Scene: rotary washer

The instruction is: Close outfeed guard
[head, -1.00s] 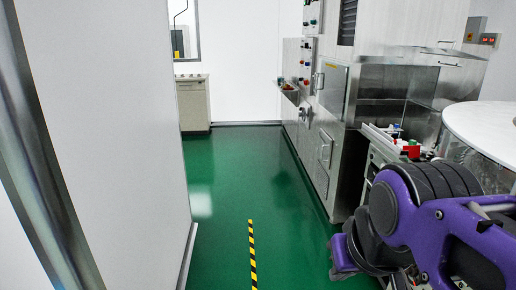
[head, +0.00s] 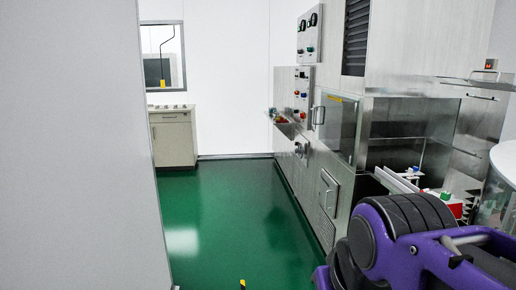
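The rotary washer (head: 415,50) is a tall metal machine along the right side. Its open bay (head: 410,130) shows at the right. A thin clear panel with a handle (head: 478,84) juts out level from the top of this bay. It looks like the outfeed guard in a raised position, though I cannot be sure. My purple and dark arm is folded at the lower right and covers the lower front of the machine. My gripper's fingers do not show.
A round pale table (head: 504,160) stands at the right edge, with small red and green items (head: 447,200) beside it. A white wall (head: 70,140) stands close on the left. A cabinet (head: 172,138) stands at the back left.

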